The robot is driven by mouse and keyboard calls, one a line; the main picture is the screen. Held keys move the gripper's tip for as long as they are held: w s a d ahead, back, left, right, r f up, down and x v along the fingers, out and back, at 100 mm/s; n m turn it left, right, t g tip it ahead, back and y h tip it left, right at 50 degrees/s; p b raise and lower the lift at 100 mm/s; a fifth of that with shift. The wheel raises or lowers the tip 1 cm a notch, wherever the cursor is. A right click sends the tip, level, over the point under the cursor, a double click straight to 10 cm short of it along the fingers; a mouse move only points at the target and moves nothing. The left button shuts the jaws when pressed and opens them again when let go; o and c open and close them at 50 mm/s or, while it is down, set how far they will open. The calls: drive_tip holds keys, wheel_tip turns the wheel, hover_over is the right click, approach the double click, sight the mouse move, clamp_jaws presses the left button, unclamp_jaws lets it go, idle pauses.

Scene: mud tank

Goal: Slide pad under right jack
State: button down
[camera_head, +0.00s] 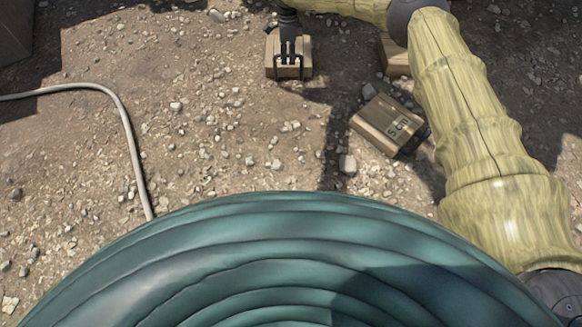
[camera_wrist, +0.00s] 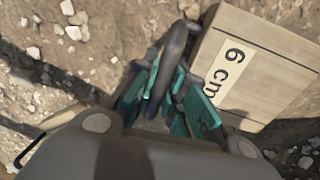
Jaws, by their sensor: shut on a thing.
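My gripper (camera_head: 290,56) is at the top of the head view, over a light wooden pad (camera_head: 289,72) on the ground. In the wrist view, my gripper (camera_wrist: 168,100) has its teal-lined fingers closed around a dark loop handle (camera_wrist: 174,48). A wooden pad marked "6 cm" (camera_wrist: 285,72) lies beside the fingers on the right. The loop seems to belong to this pad, but the join is hidden by the fingers. I cannot make out a jack in either view.
A block marked "5 cm" (camera_head: 388,124) lies tilted on the gravel right of centre. Another block (camera_head: 394,58) is partly hidden behind my arm. A pale hose (camera_head: 128,130) curves along the left. A dark box-like shape (camera_head: 14,32) stands at top left. Stony ground between is open.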

drive_tip(key=shift+w, duration=0.15)
drive_tip(key=c, duration=1.4)
unclamp_jaws()
drive_tip(key=shift+o, duration=0.3)
drive_tip(key=shift+f, duration=0.1)
drive_tip(key=o, duration=0.4)
drive_tip(key=shift+r, duration=0.2)
